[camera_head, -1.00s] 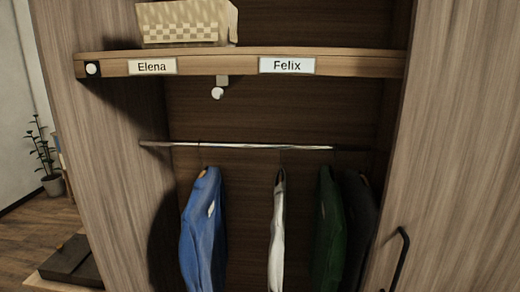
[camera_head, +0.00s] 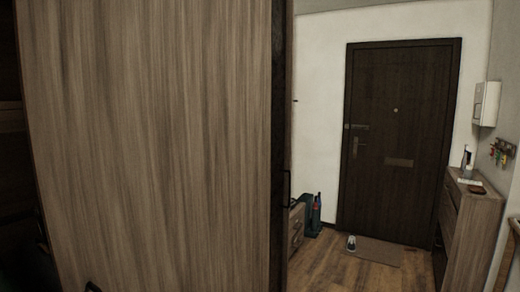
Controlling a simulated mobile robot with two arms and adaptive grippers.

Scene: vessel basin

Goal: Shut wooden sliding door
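The wooden sliding door (camera_head: 150,140), a tall grey-brown wood-grain panel, fills the left half of the head view. Its left edge stands beside a dark strip of the wardrobe interior (camera_head: 14,150), so the wardrobe is open there. A small black piece at the bottom, likely the top of the door's handle (camera_head: 92,287), just shows.
A dark front door (camera_head: 398,140) stands in the far white wall, with a mat (camera_head: 378,250) and a shoe (camera_head: 351,243) before it. A cabinet (camera_head: 470,225) stands at the right. Wooden floor (camera_head: 330,272) lies open between wardrobe and cabinet.

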